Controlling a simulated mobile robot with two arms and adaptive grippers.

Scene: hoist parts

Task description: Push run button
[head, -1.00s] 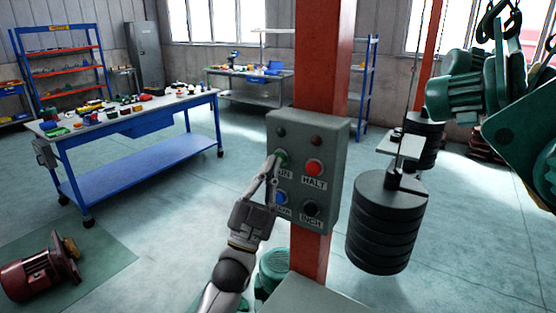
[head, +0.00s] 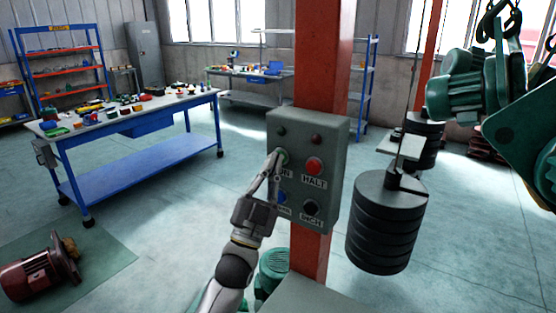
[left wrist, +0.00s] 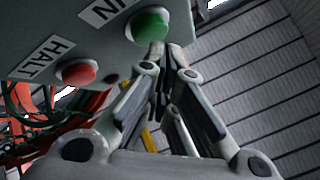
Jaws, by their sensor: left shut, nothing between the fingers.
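The grey control box (head: 329,139) is fixed to the red post. Its green run button (head: 284,157) is at the upper left, partly hidden behind my left gripper (head: 277,156). The run button also shows in the left wrist view (left wrist: 152,24), above the fingertips of my left gripper (left wrist: 162,48). The gripper is shut and empty, with its tips at the lower edge of the button; I cannot tell whether they touch it. The red HALT button (head: 313,166) is to the right. My right gripper is not in view.
The blue button (head: 281,197), partly hidden by my gripper, and the black INCH button (head: 311,207) sit lower on the box. Black stacked weights (head: 384,225) hang close on the right.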

